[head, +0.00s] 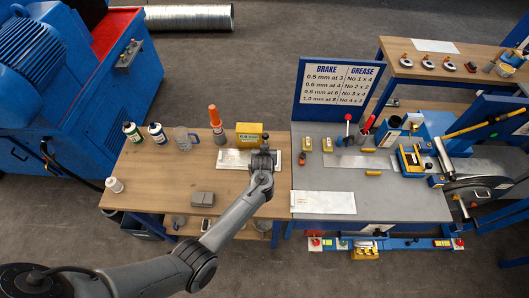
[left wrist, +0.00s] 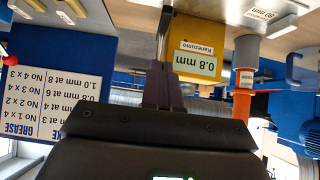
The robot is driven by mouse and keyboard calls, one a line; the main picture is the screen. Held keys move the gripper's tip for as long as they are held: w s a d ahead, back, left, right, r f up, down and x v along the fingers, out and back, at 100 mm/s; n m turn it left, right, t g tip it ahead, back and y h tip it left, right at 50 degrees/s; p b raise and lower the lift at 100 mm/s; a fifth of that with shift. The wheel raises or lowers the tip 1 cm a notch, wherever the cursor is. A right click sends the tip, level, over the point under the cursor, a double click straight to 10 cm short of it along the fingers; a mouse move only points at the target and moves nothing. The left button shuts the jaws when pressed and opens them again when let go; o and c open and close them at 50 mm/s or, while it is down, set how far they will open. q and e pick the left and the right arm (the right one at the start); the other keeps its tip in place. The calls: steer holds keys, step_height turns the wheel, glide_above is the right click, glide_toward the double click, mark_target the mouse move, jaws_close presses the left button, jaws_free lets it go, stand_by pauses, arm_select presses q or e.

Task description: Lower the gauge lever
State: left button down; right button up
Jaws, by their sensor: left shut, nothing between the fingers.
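A yellow box (head: 249,133) stands at the back of the wooden bench; in the left wrist view the yellow box (left wrist: 196,50) appears upside down with a "0.8 mm" label. My left gripper (head: 264,150) is just right of the box in the head view, above a pale sheet (head: 232,159). In the left wrist view its fingers (left wrist: 164,84) are closed together with nothing between them. A thin dark upright part (left wrist: 164,25) shows beyond the fingertips, beside the box; I cannot tell whether it is the gauge lever or whether the fingers touch it. A red-knobbed stick (head: 347,118) stands on the grey bench.
An orange-topped tube (head: 215,117), a glass mug (head: 183,139) and cans (head: 157,133) stand left of the box. A blue sign board (head: 339,88) rises right of the gripper. The grey bench (head: 388,203) has free room at its front right.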

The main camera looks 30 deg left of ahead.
arm_select(q)
steer(key=shift+v, duration=2.3)
steer(key=shift+d+f, duration=0.1)
steer(key=s+a+f+g+p, duration=0.25)
steer(key=s+f, duration=0.45)
steer(key=s, duration=0.5)
steer(key=s+r+m+h+p, duration=0.1)
steer(key=s+r+m+p, duration=0.1)
steer(key=s, duration=0.6)
steer(key=s+d+r+m+h, duration=0.1)
steer(key=s+d+r+m, duration=0.1)
steer(key=r, duration=0.4)
steer(key=s+d+r+m+g+h+p, duration=0.1)
steer(key=s+d+r+m, duration=0.1)
steer(key=s+d+r, duration=0.2)
steer(key=s+d+r+m+g+h, duration=0.1)
steer(key=s+d+r+m, duration=0.1)
steer(key=s+r, duration=0.5)
steer(key=shift+s+d+r+h+p, duration=0.35)
steer(key=shift+d+r, duration=0.45)
steer(key=shift+r, duration=0.6)
